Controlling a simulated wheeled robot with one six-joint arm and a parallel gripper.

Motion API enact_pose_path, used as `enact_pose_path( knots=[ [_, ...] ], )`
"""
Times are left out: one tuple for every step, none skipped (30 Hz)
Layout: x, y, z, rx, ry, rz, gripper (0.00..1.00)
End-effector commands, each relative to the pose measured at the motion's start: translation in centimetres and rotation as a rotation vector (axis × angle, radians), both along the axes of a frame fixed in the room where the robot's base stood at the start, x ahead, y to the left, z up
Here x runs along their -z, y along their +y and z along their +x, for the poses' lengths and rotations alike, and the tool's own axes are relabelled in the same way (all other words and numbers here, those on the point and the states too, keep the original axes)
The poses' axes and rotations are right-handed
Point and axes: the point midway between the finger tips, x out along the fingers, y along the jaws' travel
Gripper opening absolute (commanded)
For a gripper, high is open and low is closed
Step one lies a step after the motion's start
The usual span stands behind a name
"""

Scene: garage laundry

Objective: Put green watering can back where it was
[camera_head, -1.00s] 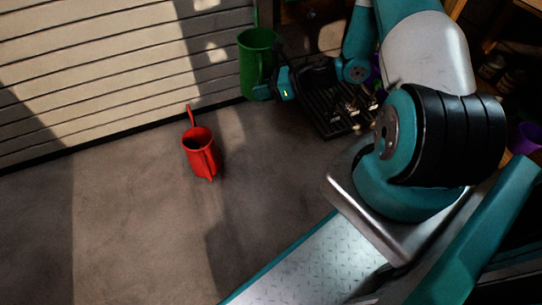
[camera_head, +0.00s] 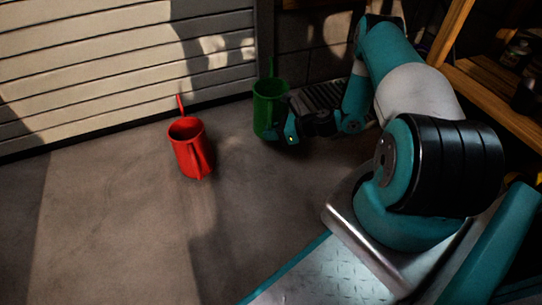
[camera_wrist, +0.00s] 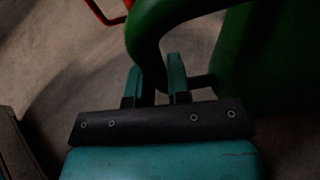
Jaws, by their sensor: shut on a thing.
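The green watering can (camera_head: 266,104) is upright near the shutter's right end in the head view, with its spout up at the back. My gripper (camera_head: 283,131) is at its lower right side. In the wrist view my gripper (camera_wrist: 160,78) is shut on the can's curved green handle (camera_wrist: 143,38), which passes between the two teal fingers. The can's body (camera_wrist: 270,60) fills the upper right there. I cannot tell whether the can's base touches the floor.
A red watering can (camera_head: 189,150) stands on the floor to the left, apart from the green one. The slatted shutter (camera_head: 110,60) runs behind. Floor in front is clear.

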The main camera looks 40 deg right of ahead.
Motion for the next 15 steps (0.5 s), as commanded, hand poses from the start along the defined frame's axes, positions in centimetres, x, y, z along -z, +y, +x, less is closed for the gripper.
enact_pose_path(
  knots=[
    [1.8,0.0,0.0,0.0,-0.001,0.0,0.0],
    [2.3,0.0,0.0,0.0,-0.001,0.0,0.0],
    [2.8,0.0,0.0,-0.001,-0.002,-0.001,0.0],
    [3.1,0.0,0.0,-0.001,-0.002,-0.001,0.0],
    [3.3,0.0,0.0,0.0,-0.001,0.0,0.0],
    [3.5,0.0,0.0,0.0,-0.001,0.0,0.0],
    [3.6,0.0,0.0,0.0,-0.001,0.0,0.0],
    [3.7,0.0,0.0,0.0,-0.001,0.0,0.0],
    [4.0,0.0,0.0,0.0,-0.001,0.0,0.0],
    [4.3,0.0,0.0,0.0,-0.001,0.0,0.0],
    [4.7,0.0,0.0,0.0,-0.001,0.0,0.0],
    [5.3,0.0,0.0,0.0,-0.001,0.0,0.0],
    [5.9,0.0,0.0,0.0,-0.001,0.0,0.0],
    [6.4,0.0,0.0,0.0,-0.001,0.0,0.0],
    [7.2,0.0,0.0,0.0,-0.001,0.001,0.0]
  ],
)
